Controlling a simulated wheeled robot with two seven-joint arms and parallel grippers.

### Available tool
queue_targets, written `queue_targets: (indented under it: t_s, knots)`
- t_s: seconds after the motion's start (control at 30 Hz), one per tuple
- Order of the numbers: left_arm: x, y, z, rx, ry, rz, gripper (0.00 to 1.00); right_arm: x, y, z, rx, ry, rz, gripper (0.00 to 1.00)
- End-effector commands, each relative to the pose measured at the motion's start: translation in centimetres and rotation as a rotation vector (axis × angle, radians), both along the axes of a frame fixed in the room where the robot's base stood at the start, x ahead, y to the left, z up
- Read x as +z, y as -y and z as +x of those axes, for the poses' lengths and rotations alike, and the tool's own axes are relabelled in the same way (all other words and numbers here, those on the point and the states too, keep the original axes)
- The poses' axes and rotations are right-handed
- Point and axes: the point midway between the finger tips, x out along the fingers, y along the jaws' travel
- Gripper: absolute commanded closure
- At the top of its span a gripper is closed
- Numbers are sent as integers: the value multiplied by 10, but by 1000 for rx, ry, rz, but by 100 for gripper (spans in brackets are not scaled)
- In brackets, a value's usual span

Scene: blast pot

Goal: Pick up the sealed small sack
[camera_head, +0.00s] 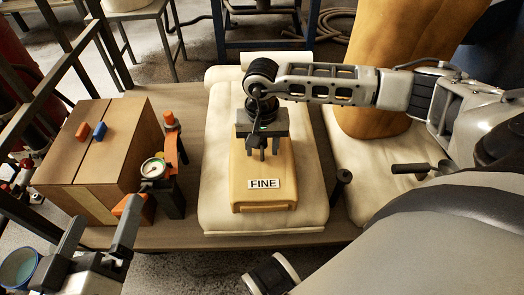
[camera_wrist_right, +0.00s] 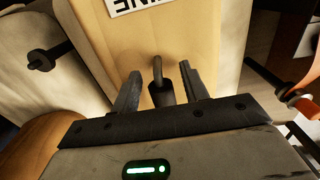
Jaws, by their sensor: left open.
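A tan, block-shaped piece marked FINE (camera_head: 262,195) lies on a large cream sack (camera_head: 222,205) in the middle of the head view. It is the smaller of the two; I cannot tell whether it is sealed. My right gripper (camera_head: 264,150) points down over its far half. In the right wrist view its fingers (camera_wrist_right: 160,85) are apart, with a small grey hook and dark stub (camera_wrist_right: 158,75) between them. Contact there is unclear. My left gripper (camera_head: 103,222) is open and empty at lower left, in front of the cardboard box.
A cardboard box (camera_head: 80,170) with an orange and a blue piece on top stands left. Beside it is a gauge (camera_head: 153,168) on an orange and dark fixture. A dark peg (camera_head: 342,180) stands right of the cream sack. A larger brown sack (camera_head: 380,60) is behind my right arm.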

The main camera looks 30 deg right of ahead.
Motion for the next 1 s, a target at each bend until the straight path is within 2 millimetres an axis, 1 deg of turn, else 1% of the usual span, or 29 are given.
queue_targets:
  t_s: [0.03,0.13,0.17,1.0]
  knots:
    - [0,0,0,0,1,1,0,0,0,0,0,0,0,71]
    - [-1,0,0,0,-1,2,0,0,0,0,0,0,0,99]
    - [-1,0,0,0,-2,3,0,0,0,0,0,0,0,100]
    - [-8,0,-3,-4,-19,12,0,1,0,0,-1,0,0,100]
